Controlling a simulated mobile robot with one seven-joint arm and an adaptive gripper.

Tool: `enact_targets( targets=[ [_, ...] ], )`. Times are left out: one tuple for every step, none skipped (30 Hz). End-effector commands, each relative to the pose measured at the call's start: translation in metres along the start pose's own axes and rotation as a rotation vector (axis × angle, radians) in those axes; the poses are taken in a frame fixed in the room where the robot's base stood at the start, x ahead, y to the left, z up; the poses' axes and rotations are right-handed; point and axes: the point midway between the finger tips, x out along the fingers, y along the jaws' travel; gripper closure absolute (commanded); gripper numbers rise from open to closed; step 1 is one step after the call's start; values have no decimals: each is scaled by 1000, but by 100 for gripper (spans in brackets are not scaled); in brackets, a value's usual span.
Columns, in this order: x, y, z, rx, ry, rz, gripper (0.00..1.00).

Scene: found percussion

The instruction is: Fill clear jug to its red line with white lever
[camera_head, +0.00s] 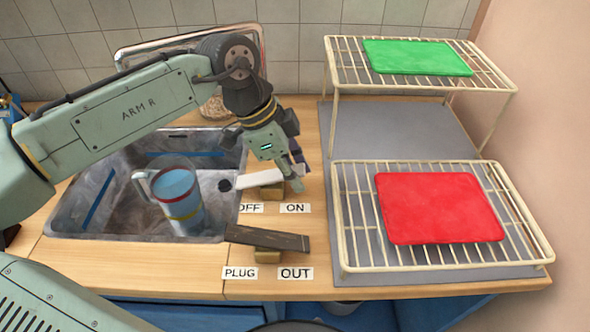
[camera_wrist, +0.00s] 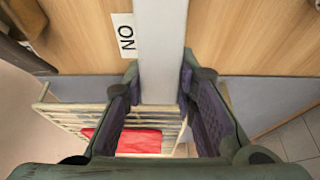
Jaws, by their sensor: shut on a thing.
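The clear jug (camera_head: 176,200) stands upright in the grey sink, its handle at the left. The white lever (camera_head: 258,178) lies on a wooden block (camera_head: 268,191) by the sink's right edge, above OFF and ON labels. My gripper (camera_head: 297,178) is shut on its right end, on the ON side. In the wrist view the white lever (camera_wrist: 161,50) runs between both fingers (camera_wrist: 160,108).
A dark lever (camera_head: 268,238) on a block sits in front, with PLUG and OUT labels. Wire racks hold a green mat (camera_head: 416,57) and a red mat (camera_head: 438,208) at the right. The sink (camera_head: 75,235) is at the left.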

Motion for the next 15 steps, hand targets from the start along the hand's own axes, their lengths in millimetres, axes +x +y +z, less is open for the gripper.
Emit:
enact_targets(
  targets=[
    [0, 0, 0, 0, 0, 0, 86],
    [0, 0, 0, 0, 0, -1, 88],
    [0, 0, 0, 0, 0, -1, 91],
    [0, 0, 0, 0, 0, -1, 93],
    [0, 0, 0, 0, 0, -1, 95],
    [0, 0, 0, 0, 0, -1, 97],
    [0, 0, 0, 0, 0, -1, 99],
    [0, 0, 0, 0, 0, -1, 100],
    [0, 0, 0, 0, 0, -1, 100],
    [0, 0, 0, 0, -1, 0, 100],
    [0, 0, -1, 2, -5, 1, 100],
    [1, 0, -2, 5, -17, 3, 100],
    [1, 1, -2, 6, -30, 5, 100],
    [2, 1, -3, 8, -44, 5, 100],
    [3, 1, -2, 6, -61, 5, 100]
  ],
)
